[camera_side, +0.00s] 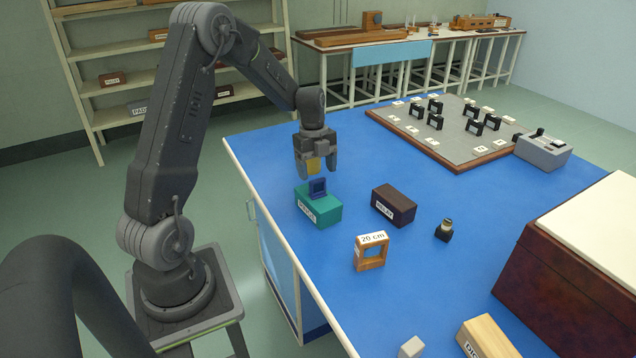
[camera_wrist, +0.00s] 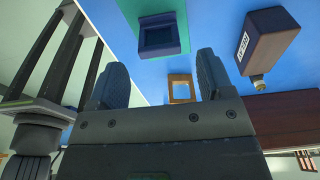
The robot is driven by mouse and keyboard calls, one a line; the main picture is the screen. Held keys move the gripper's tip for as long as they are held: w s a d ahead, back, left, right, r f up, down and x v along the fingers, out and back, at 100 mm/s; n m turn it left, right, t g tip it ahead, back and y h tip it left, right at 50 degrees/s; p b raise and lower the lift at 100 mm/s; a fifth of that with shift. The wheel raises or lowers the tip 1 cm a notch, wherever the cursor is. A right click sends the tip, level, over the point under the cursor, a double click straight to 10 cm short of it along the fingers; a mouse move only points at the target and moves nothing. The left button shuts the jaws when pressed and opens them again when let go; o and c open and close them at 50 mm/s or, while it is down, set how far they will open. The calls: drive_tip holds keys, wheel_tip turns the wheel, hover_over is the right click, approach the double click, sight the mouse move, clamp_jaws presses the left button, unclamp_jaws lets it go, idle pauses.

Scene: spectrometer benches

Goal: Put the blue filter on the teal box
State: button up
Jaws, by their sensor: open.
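The blue filter (camera_side: 318,189), a small dark blue square frame on a base, stands upright on top of the teal box (camera_side: 316,208). In the wrist view the blue filter (camera_wrist: 160,36) shows ahead of the fingers, with the teal box (camera_wrist: 182,8) behind it. My gripper (camera_side: 317,174) is open and empty just above the filter. It looks apart from the filter. In the wrist view the two fingers of my gripper (camera_wrist: 160,80) are spread wide with nothing between them.
A dark maroon box (camera_side: 393,205) stands right of the teal box. A wooden frame marked 20 cm (camera_side: 370,252) and a small black holder (camera_side: 444,231) stand nearer the front. A grey board with several black holders (camera_side: 450,135) lies at the back.

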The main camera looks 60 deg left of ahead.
wheel_tip(320, 180, up, 6)
drive_tip(key=s+d+r+n+t+y, duration=0.1)
drive_tip(key=s+d+r+n, duration=0.1)
drive_tip(key=d+r+n, duration=0.4)
drive_tip(key=s+d+r+n+t, duration=0.2)
drive_tip(key=s+d+n, duration=0.4)
drive_tip(key=s+d, duration=0.2)
drive_tip(key=s+d+r+n+t, duration=0.2)
drive_tip(key=s+d+n, duration=0.4)
drive_tip(key=d, duration=0.4)
drive_tip(key=shift+s+r+t+y, duration=0.3)
drive_tip(key=shift+s+r+y, duration=0.1)
drive_tip(key=shift+s+r, duration=0.4)
